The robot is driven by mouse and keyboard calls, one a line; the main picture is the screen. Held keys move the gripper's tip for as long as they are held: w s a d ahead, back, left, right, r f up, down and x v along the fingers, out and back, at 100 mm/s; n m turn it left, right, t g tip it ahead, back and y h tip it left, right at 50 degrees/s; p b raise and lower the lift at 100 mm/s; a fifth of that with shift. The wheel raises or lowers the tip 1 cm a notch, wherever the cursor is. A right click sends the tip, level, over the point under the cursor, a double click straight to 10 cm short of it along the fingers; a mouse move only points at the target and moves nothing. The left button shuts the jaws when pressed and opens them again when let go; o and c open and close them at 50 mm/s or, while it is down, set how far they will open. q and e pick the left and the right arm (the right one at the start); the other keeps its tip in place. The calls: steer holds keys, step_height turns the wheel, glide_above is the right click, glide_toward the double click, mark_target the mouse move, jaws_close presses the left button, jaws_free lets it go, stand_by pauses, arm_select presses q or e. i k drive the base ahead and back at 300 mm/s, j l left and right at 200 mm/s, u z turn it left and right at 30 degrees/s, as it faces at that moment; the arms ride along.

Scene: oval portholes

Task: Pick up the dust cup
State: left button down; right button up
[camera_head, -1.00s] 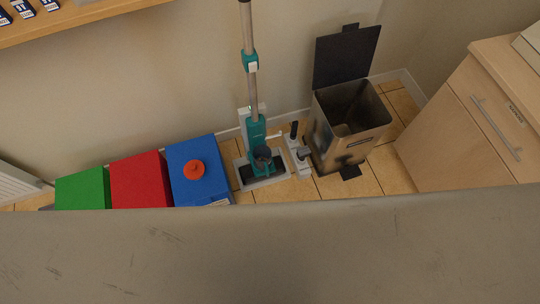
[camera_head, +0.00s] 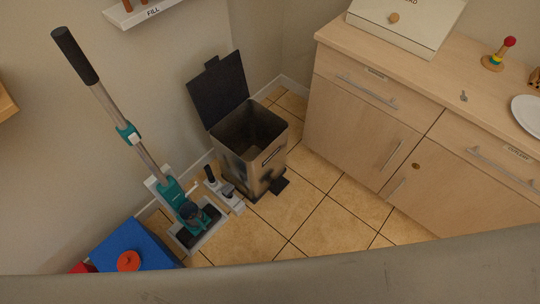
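A teal stick vacuum (camera_head: 172,192) with a grey tube and black handle stands upright in a pale dock (camera_head: 183,237) on the floor, against the wall. A dark, rounded, see-through part low on its front looks like the dust cup (camera_head: 190,212); it appears attached to the vacuum body. Neither of my grippers is in view.
A metal pedal bin (camera_head: 252,160) with its black lid (camera_head: 219,90) open stands right of the vacuum. A small white holder with attachments (camera_head: 224,194) sits between them. A blue box (camera_head: 131,243) is left. A wooden cabinet (camera_head: 363,140) is right. Tiled floor (camera_head: 325,225) is clear in front.

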mark_target(191, 214)
steer(key=u, duration=0.95)
steer(key=z, duration=0.2)
